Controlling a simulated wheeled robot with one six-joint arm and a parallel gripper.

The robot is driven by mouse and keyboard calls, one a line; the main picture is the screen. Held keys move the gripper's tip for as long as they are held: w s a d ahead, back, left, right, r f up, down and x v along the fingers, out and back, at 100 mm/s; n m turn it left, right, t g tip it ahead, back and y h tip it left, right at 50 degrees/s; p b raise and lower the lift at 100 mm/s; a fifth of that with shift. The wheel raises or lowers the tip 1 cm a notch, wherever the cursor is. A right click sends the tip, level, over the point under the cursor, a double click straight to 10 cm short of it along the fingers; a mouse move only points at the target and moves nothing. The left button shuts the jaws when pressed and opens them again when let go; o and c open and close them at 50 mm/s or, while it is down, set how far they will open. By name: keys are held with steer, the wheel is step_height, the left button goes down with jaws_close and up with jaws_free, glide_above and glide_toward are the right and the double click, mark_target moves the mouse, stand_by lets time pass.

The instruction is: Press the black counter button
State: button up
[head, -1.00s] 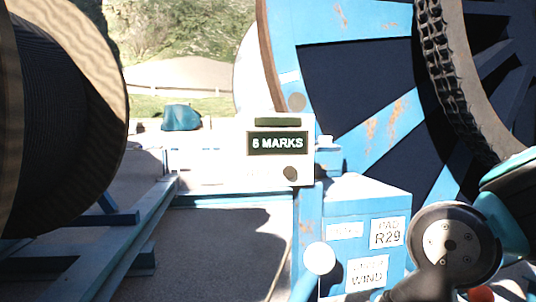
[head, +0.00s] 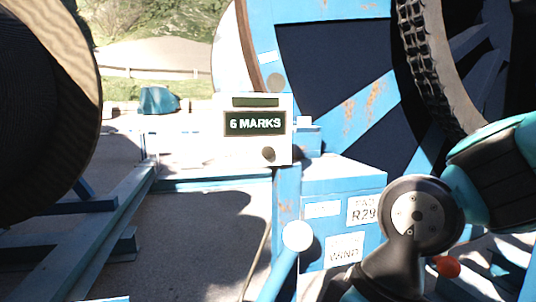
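The counter (head: 284,134) is a white box on a blue post, near the middle of the head view. Its dark display reads "6 MARKS". A dark strip runs along the top of the box. My arm comes in from the right and bends down out of the bottom of the picture. My gripper is outside the frame, so its distance from the button cannot be seen.
A blue lever with a white knob (head: 297,236) stands below the counter, before a blue box (head: 344,180) labelled "PAD R29". A large blue reel (head: 340,75) with a tyre (head: 430,70) fills the right. A cable drum (head: 40,110) stands left. An orange-red knob (head: 447,266) shows beside my arm.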

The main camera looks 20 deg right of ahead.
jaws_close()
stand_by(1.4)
